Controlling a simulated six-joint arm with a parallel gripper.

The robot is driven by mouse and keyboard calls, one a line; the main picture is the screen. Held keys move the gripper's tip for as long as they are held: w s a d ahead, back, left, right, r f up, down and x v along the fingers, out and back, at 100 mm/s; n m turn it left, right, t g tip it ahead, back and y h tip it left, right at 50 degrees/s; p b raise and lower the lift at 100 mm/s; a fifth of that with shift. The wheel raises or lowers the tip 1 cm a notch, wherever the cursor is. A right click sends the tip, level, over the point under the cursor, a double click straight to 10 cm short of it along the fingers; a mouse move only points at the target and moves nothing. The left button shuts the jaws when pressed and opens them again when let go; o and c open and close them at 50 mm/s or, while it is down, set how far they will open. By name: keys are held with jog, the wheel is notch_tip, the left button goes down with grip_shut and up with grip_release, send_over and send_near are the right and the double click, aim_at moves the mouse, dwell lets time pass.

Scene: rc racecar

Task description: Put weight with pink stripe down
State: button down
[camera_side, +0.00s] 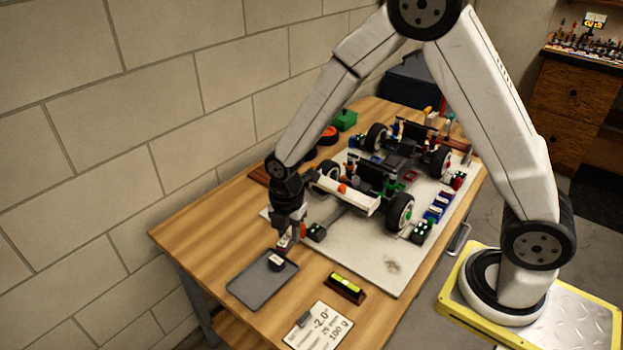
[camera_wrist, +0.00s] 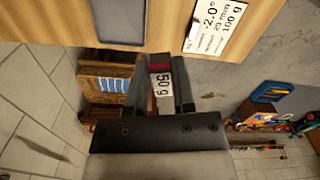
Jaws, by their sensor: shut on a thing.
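My gripper (camera_side: 288,232) is shut on a weight with a pink-red stripe (camera_wrist: 160,78). In the wrist view the weight sits between the fingers, with a white label reading 50 g below the stripe. In the side view my gripper is near the table's left edge, just behind a dark grey tray (camera_side: 250,287). The tray also shows at the top of the wrist view (camera_wrist: 119,22). Whether the held weight touches anything is hard to tell.
The RC car (camera_side: 372,180) stands on a pale board (camera_side: 370,258) right of my gripper, with small dark blocks (camera_side: 316,232) near its corner. A yellow-green spirit level (camera_side: 347,285) and a printed card (camera_side: 318,325) lie in front. The tray's near part is clear.

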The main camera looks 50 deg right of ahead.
aim_at(283, 243)
jog(key=n, duration=0.1)
jog(key=a+f+n, duration=0.1)
jog(key=n, duration=0.2)
jog(key=shift+s+a+f+n, duration=0.1)
jog(key=shift+a+f+n, duration=0.05)
jog(key=shift+a+n, duration=0.15)
jog(key=n, duration=0.1)
jog(key=a+f+n, duration=0.1)
jog(key=n, duration=0.1)
jog(key=shift+s, duration=0.15)
jog(key=n, duration=0.2)
jog(key=a+f+n, duration=0.1)
jog(key=n, duration=0.2)
jog(key=a+n, duration=0.1)
jog(key=n, duration=0.1)
jog(key=shift+s+f, duration=0.3)
jog(key=w+a+f, duration=0.1)
jog(key=w+f, duration=0.2)
jog(key=w, duration=0.1)
jog(key=w+a+f, duration=0.1)
jog(key=w+f, duration=0.2)
jog(key=w, duration=0.2)
jog(key=w+a+f, duration=0.1)
jog(key=w+f, duration=0.2)
jog(key=w, duration=0.1)
jog(key=shift+w+f, duration=0.15)
jog(key=shift+f, duration=0.05)
jog(key=shift+w+f, duration=0.1)
jog(key=shift+f, duration=0.1)
